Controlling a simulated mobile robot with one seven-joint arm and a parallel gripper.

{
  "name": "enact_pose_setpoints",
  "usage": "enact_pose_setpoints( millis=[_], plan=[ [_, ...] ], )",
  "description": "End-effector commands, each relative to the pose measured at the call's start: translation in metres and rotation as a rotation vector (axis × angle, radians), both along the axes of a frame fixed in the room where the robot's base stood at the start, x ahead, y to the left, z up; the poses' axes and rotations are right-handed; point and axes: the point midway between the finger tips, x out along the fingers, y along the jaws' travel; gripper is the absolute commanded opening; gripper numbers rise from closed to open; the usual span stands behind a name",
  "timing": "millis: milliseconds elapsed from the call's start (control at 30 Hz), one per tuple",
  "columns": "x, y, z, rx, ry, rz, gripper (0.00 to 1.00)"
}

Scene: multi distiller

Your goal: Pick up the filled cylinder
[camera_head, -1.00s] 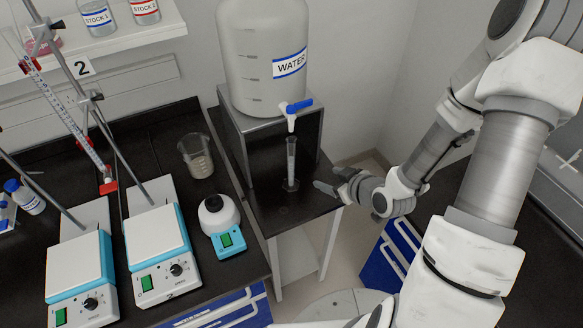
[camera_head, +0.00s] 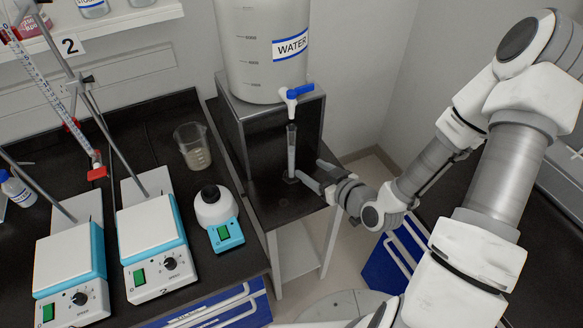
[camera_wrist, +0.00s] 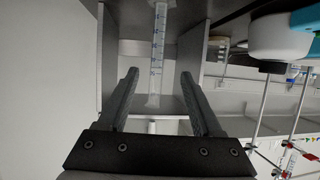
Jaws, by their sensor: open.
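The cylinder (camera_head: 291,152) is a slim, clear graduated cylinder standing upright beneath the tap of the water container (camera_head: 262,65). In the wrist view the cylinder (camera_wrist: 158,50) has blue graduation marks and appears between my two fingers. Its fill level is too small to tell. My gripper (camera_head: 312,172) is open, just right of the cylinder's lower part, with its fingers pointing toward it. In the wrist view my gripper (camera_wrist: 159,74) shows nothing clamped between the fingers. I cannot tell whether a finger touches the cylinder.
The tap (camera_head: 291,97) with a blue handle is close above the cylinder. A metal stand (camera_head: 237,140) supports the container beside it. A beaker (camera_head: 195,155), a small blue-and-white device (camera_head: 220,215) and hot plates (camera_head: 150,232) are on the bench at left.

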Motion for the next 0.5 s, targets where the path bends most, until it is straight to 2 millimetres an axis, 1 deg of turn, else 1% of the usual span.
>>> enact_pose_setpoints(
  millis=[33, 200, 500],
  plan=[
    [0.006, 0.003, -0.008, -0.002, -0.004, 0.002, 0.67],
    [0.021, 0.011, -0.014, -0.001, -0.004, 0.000, 0.67],
    [0.030, 0.014, -0.016, 0.004, -0.007, 0.001, 0.67]
  ],
)
